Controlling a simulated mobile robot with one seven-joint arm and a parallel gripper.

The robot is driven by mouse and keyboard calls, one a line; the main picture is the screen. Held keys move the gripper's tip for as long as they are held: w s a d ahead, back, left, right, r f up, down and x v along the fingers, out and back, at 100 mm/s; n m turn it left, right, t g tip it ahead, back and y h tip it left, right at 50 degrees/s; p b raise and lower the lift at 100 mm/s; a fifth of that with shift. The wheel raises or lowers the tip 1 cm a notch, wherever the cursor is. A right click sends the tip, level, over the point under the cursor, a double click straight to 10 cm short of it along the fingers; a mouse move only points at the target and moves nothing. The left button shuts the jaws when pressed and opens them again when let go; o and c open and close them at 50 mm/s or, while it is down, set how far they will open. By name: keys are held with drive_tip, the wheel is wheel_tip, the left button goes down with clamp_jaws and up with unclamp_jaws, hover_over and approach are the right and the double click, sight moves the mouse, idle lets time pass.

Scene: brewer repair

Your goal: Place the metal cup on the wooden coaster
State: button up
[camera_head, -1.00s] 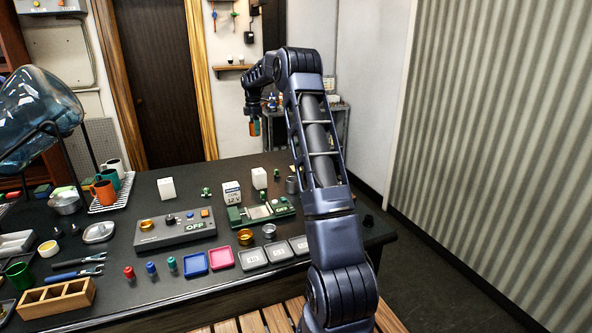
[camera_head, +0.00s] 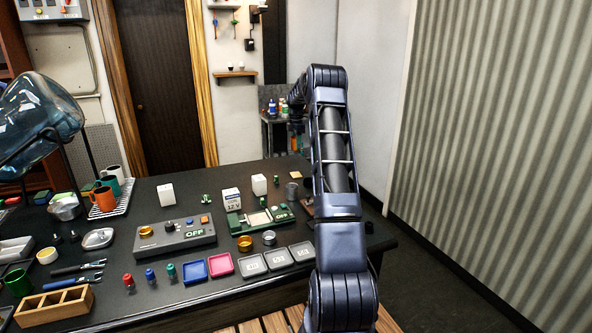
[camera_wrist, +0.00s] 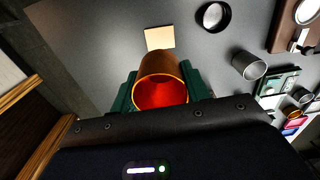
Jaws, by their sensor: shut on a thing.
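My gripper (camera_wrist: 160,92) has its green fingers on both sides of a copper-coloured cup (camera_wrist: 161,64) with an orange-red inside. The cup's open mouth faces the wrist camera. The square, light wooden coaster (camera_wrist: 160,37) lies bare on the dark table, just past the cup in the wrist view. It also shows near the table's far right edge in the head view (camera_head: 296,175). A grey metal cup (camera_wrist: 248,65) stands on the table to the right of the coaster; the head view shows it too (camera_head: 292,190). My arm mostly hides the gripper in the head view.
A black round holder (camera_wrist: 213,17) and a brown board (camera_wrist: 286,30) are near the grey cup. A green device (camera_head: 245,222), white blocks (camera_head: 259,184) and a grey control box (camera_head: 175,233) stand further left. The table around the coaster is mostly clear.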

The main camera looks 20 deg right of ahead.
wheel_tip(320, 180, down, 14)
drive_tip(key=shift+r, duration=0.15)
idle(0.4)
drive_tip(key=o, duration=1)
